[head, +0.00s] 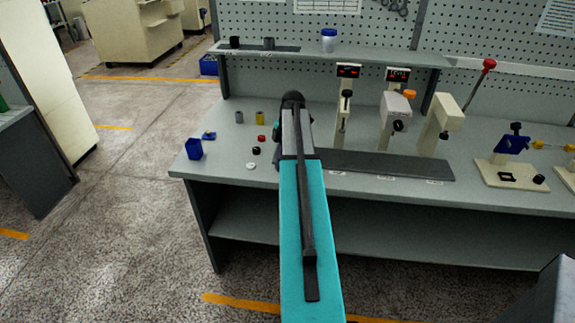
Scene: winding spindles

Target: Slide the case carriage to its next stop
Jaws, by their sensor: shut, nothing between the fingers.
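My arm reaches forward over the bench, and my gripper (292,101) is at its far dark end. The gripper is shut and empty; its fingertips are mostly hidden behind the arm. A dark flat track (385,165) runs along the bench to the right of my arm, with small white labels along its front edge. I cannot make out a case carriage on the visible part of the track. The left end of the track is hidden behind my arm.
Behind the track stand a cream post with a red display (343,120), a second display unit (393,118) and a cream press (438,124) with a red-knobbed lever. Small loose parts and a blue cup (194,149) sit left of my arm. A blue fixture (511,143) stands right.

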